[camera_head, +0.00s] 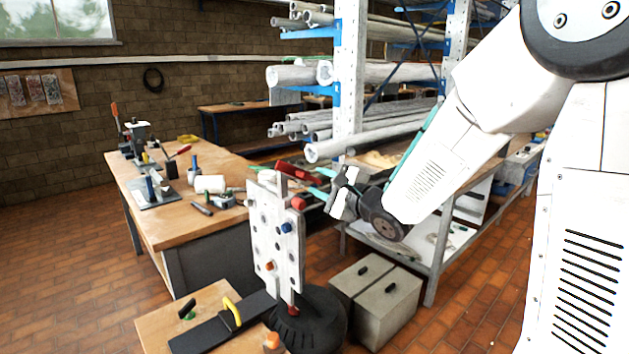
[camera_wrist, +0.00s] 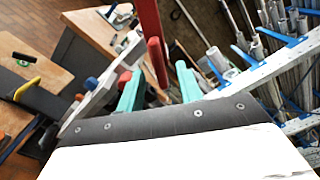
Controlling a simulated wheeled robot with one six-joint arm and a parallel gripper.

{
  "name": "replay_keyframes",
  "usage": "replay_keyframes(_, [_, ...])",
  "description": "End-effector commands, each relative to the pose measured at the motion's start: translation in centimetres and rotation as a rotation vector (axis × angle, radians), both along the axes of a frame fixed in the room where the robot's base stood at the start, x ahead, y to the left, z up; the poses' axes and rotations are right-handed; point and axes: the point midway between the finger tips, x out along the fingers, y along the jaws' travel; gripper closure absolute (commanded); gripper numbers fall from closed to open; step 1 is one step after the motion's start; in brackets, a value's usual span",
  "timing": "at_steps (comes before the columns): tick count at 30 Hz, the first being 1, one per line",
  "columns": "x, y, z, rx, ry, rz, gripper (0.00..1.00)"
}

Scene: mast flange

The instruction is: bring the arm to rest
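My gripper (camera_head: 316,182) is at the end of my arm, just right of the top of a white upright plate (camera_head: 266,222). Its two teal fingers stand apart in the wrist view (camera_wrist: 158,85), so it is open. A red bar (camera_wrist: 150,30) reaches between the fingers in that view, with gaps beside it; I cannot tell whether it touches either one. It also shows at the plate's top in the head view (camera_head: 289,168). The plate has holes and coloured pegs and stands on a round black base (camera_head: 308,322).
A wooden workbench (camera_head: 150,215) with tools stands at the left. A rack of pipes (camera_head: 350,70) is behind my arm. Two grey boxes (camera_head: 375,295) are on the floor right of the plate. A low wooden top with a yellow handle (camera_head: 232,311) is in front. Tiled floor is clear at left.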

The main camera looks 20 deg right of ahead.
Motion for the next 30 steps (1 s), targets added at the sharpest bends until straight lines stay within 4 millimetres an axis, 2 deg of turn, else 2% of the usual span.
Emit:
replay_keyframes(6, [-1.3,-0.5,0.0,-0.001,0.0,0.0,0.64])
replay_keyframes(20, [-1.3,-0.5,-0.1,-0.02,-0.007,0.0,0.64])
replay_keyframes(23, [-1.1,-0.8,-0.8,-0.123,-0.007,-0.015,0.64])
replay_keyframes(25, [-1.0,-1.7,-2.3,-0.259,0.02,-0.048,0.64])
replay_keyframes(28, [-1.3,-3.8,-5.8,-0.521,0.118,-0.095,0.64])
replay_keyframes(30, [-2.3,-5.4,-7.7,-0.725,0.203,-0.108,0.64])
